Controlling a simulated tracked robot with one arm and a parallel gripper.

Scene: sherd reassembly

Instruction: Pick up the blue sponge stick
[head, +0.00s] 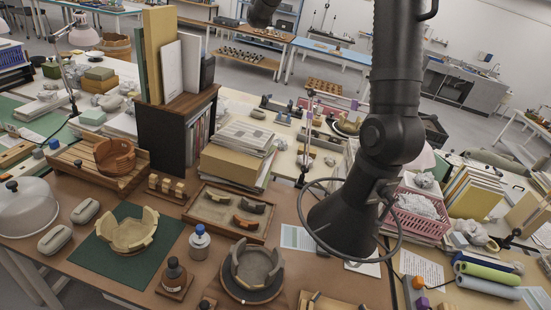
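I cannot make out a blue sponge stick for certain. A blue-grey roll (488,288) lies at the right front of the bench, beside a yellow-green roll (488,272); I cannot tell whether either is a sponge. A white bottle with a blue cap (199,241) stands upright on the brown table, next to a dark green mat (100,258). No gripper fingers show in the view.
A large black jointed arm with a bell-shaped hood and ring (345,220) hangs over the right-hand middle and hides part of the bench. Bowls of sherds (250,268), a wooden tray (207,208), a dark bookcase (165,140) and a pink basket (417,225) crowd the tables.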

